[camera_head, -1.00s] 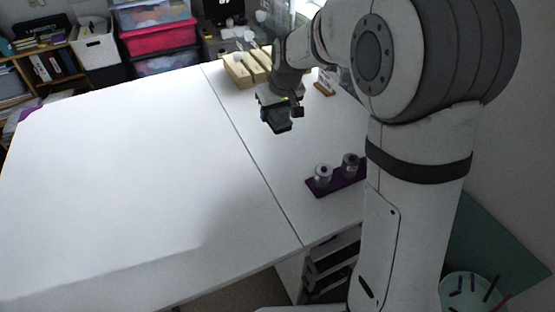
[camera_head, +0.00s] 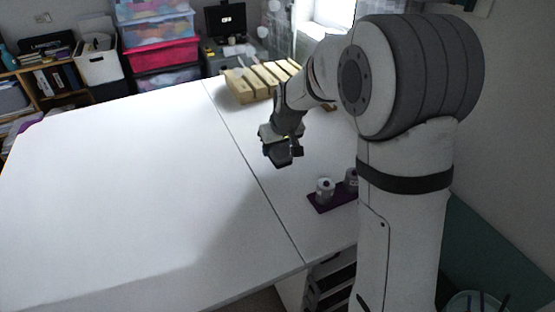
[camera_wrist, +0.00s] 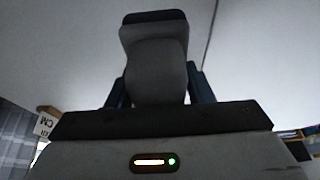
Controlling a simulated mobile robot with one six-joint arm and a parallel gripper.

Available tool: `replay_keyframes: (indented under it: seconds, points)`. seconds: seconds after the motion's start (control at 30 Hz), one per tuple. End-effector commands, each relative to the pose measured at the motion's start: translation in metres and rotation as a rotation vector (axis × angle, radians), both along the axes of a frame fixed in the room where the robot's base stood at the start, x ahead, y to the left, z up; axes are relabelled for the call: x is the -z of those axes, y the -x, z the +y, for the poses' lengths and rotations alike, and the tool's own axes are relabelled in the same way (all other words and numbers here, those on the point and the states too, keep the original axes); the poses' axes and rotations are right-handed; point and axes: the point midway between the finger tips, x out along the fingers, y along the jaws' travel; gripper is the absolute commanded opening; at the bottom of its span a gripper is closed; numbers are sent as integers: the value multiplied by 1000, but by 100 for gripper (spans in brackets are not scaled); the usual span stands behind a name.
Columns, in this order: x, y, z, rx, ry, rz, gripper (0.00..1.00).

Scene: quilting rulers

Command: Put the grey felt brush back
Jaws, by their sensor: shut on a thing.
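My gripper (camera_head: 281,157) is shut on the grey felt brush and holds it above the white table. In the wrist view the brush (camera_wrist: 155,65) shows as a dark grey block with a rounded body, between the two blue-grey fingers. In the head view the brush (camera_head: 284,155) is a small dark shape under my wrist, partly hidden by the gripper. The brush looks clear of the table, though the exact height is hard to tell.
A slotted wooden rack (camera_head: 240,90) stands at the far end of the white table (camera_head: 120,180). A purple tray (camera_head: 322,207) with grey spools (camera_head: 325,190) lies nearer, beside my arm. The left of the table is bare. Storage boxes (camera_head: 160,50) stand beyond.

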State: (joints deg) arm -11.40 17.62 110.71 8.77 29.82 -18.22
Motion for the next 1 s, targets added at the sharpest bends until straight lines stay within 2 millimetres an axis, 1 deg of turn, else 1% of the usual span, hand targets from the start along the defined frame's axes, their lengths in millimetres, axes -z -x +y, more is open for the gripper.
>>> replay_keyframes:
  seconds: [0.13,0.3,0.47,0.77,0.93,0.97,1.0]
  points:
    - [25,1,0,1,0,5,20]
    - [37,0,-1,1,0,1,20]
    - [44,0,-1,1,0,1,20]
    - [44,0,-1,2,0,0,20]
    - [50,0,-1,2,0,0,20]
    - [50,0,-1,2,0,0,48]
    - [49,0,-1,2,0,0,51]
